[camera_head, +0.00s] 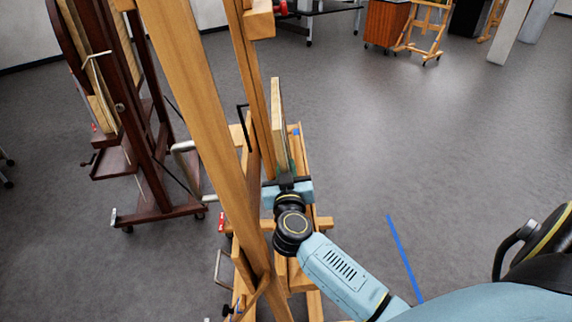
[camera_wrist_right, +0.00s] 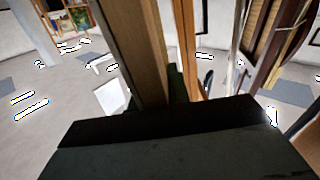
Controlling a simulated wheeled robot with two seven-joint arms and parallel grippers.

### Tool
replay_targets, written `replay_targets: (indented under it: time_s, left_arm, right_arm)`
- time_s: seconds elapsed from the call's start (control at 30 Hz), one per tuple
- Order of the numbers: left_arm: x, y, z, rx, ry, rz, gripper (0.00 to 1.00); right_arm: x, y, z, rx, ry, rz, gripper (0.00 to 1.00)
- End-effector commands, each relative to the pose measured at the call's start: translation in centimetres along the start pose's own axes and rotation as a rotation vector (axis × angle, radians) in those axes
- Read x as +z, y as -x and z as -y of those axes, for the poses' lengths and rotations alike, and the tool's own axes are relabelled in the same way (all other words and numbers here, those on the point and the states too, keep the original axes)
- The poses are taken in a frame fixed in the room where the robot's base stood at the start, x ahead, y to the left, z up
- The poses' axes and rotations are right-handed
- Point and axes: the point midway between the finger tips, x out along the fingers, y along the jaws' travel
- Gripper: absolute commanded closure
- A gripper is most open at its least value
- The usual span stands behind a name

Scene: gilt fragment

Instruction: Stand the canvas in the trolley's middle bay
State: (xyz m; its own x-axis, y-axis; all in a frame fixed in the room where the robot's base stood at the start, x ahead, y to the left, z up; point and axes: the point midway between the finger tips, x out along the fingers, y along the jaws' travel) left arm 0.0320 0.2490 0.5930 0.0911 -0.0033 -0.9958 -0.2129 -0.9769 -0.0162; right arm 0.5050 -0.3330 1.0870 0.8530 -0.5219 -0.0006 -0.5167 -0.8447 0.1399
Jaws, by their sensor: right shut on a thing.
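The canvas (camera_head: 277,112) shows in the head view as a narrow, pale upright panel, seen nearly edge-on beside the light wooden easel (camera_head: 187,95). My right gripper (camera_head: 287,180) is shut on its lower end. In the right wrist view the canvas (camera_wrist_right: 148,55) rises as a brown wooden strip from between the dark fingers (camera_wrist_right: 155,102). Its lower end is hidden by the gripper, and I cannot tell whether it touches the easel. My left gripper is not in view. I cannot make out the trolley or its middle bay for certain.
A dark wooden easel-like frame (camera_head: 150,150) on castors stands at the left. A blue tape strip (camera_head: 405,260) lies on the grey floor at the right. An orange-brown cabinet (camera_head: 385,22) and a small easel (camera_head: 428,25) stand far back. The floor right of the canvas is clear.

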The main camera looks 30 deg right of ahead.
Motion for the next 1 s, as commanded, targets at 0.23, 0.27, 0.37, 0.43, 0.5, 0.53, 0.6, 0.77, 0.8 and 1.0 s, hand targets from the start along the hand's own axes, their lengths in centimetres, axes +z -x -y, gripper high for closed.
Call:
replay_targets:
  time_s: [0.23, 0.27, 0.37, 0.43, 0.5, 0.53, 0.6, 0.77, 0.8, 1.0]
  left_arm:
    - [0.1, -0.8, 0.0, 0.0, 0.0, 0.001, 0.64]
    - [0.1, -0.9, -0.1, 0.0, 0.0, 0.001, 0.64]
    - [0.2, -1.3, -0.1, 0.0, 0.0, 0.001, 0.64]
    - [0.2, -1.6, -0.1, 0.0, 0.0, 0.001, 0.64]
    - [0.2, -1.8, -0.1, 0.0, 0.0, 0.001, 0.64]
    - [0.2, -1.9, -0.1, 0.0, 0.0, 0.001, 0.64]
    - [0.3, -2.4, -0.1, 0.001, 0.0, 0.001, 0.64]
    - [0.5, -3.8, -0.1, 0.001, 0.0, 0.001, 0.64]
    - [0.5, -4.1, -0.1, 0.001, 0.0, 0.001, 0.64]
    - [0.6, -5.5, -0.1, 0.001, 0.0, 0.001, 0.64]
  right_arm:
    - [0.0, 2.0, 0.0, 0.0, -0.001, -0.002, 1.0]
    - [0.0, 2.2, 0.0, 0.0, -0.001, -0.003, 1.0]
    - [0.1, 3.0, 0.0, 0.0, -0.001, -0.003, 1.0]
    - [0.0, 3.6, 0.0, -0.001, 0.0, -0.003, 1.0]
    - [0.0, 4.2, 0.0, -0.001, -0.002, -0.004, 1.0]
    - [0.0, 4.4, 0.0, 0.0, -0.002, -0.003, 1.0]
    - [0.2, 4.6, 0.2, 0.001, -0.002, -0.003, 1.0]
    - [0.8, 4.5, 1.0, 0.001, -0.002, -0.005, 1.0]
    - [1.0, 4.5, 1.2, 0.001, -0.001, -0.005, 1.0]
    - [1.6, 4.5, 2.1, 0.001, -0.002, -0.004, 1.0]
